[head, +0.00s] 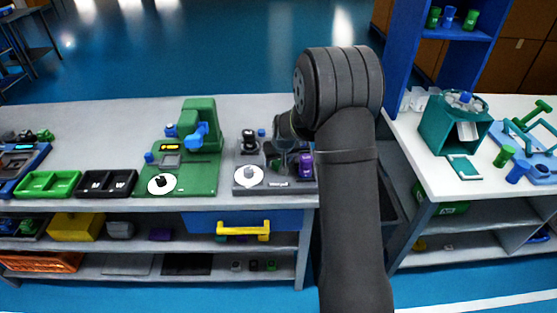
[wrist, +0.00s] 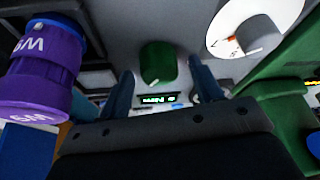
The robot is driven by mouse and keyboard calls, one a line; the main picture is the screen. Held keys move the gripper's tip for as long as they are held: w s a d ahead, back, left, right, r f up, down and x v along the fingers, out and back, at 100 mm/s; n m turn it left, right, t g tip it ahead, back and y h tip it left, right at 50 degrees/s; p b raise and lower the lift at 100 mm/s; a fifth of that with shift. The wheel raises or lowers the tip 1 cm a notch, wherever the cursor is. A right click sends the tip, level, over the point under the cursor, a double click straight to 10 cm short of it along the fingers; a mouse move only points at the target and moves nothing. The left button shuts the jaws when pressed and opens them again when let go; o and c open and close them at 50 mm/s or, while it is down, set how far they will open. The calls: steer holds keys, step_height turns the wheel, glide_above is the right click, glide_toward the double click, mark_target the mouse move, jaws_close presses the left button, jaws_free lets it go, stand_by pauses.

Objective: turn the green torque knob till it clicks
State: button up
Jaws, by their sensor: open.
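The green torque knob (wrist: 158,63) shows in the wrist view, on a grey panel above a small lit green display (wrist: 158,99). My gripper (wrist: 163,82) is open, its two dark blue fingers apart. In the picture the knob lies between and just beyond the fingertips; I see no contact. In the head view my gripper (head: 291,150) hangs over the grey station (head: 272,187), and my arm covers part of it. I cannot make out the knob clearly there.
A white dial (wrist: 232,22) with a grey knob is at the upper right. A green station (head: 205,178) stands left of the grey one in the head view.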

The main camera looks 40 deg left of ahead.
steer(key=shift+c, duration=0.4)
steer(key=c, duration=0.9)
steer(key=shift+m, duration=0.3)
steer(key=m+t+h, duration=0.1)
steer(key=m, duration=0.2)
steer(key=shift+s+a+m+t+h, duration=0.1)
steer(key=shift+m+t+h, duration=0.15)
steer(key=shift+m, duration=0.65)
steer(key=shift+a+m+t+h, duration=0.15)
steer(key=shift+m+h, duration=0.2)
steer(key=shift+m, duration=0.55)
steer(key=shift+d, duration=0.1)
